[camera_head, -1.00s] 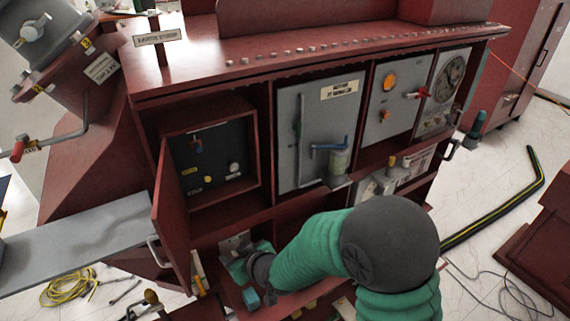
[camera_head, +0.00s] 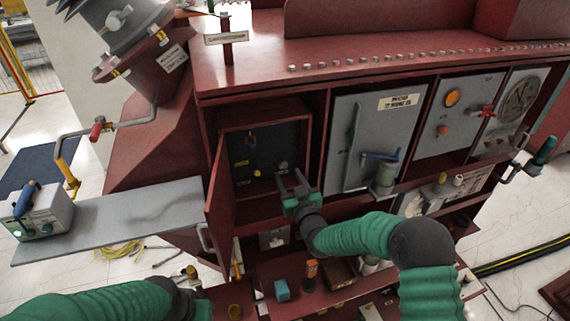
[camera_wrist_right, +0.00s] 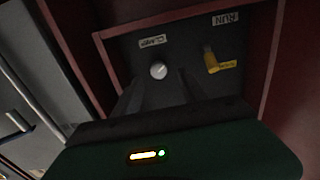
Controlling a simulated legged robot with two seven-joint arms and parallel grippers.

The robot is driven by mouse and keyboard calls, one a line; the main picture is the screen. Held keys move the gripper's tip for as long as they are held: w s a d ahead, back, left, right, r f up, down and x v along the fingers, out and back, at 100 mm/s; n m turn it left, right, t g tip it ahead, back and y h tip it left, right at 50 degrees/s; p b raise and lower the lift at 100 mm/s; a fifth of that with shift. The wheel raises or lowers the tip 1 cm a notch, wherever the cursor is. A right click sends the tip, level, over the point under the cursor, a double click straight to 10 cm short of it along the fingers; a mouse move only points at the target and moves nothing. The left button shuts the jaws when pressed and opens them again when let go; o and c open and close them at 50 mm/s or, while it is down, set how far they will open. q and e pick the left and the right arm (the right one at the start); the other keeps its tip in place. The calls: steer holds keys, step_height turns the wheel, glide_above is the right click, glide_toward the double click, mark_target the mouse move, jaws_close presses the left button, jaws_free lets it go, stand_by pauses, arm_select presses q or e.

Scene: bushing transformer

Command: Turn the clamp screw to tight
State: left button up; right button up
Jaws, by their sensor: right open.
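The clamp screw is a small round pale knob (camera_head: 283,165) low on the dark panel inside the open red compartment. In the right wrist view the knob (camera_wrist_right: 158,71) sits beside a white label that seems to read CLAMP. My right gripper (camera_head: 290,181) is in front of the compartment, just below the knob. Its jaws are open and empty, with the knob seen between the two fingers in the wrist view and no clear contact. My left arm (camera_head: 110,303) enters at the bottom left; its gripper's jaws cannot be made out.
The open red compartment door (camera_head: 218,195) stands left of my right gripper. A grey cabinet door (camera_head: 345,125) is to the right. A shelf with a blue block (camera_head: 282,290) and other items lies below.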

mark_target(284, 166)
steer(key=x, duration=0.3)
steer(key=p+x, duration=0.1)
steer(key=shift+w+d+r, duration=0.1)
steer(key=shift+w+d, duration=0.1)
steer(key=shift+w, duration=0.05)
steer(key=shift+a, duration=0.15)
steer(key=shift+a, duration=0.1)
steer(key=c, duration=0.5)
steer(key=shift+w, duration=0.1)
jaws_close()
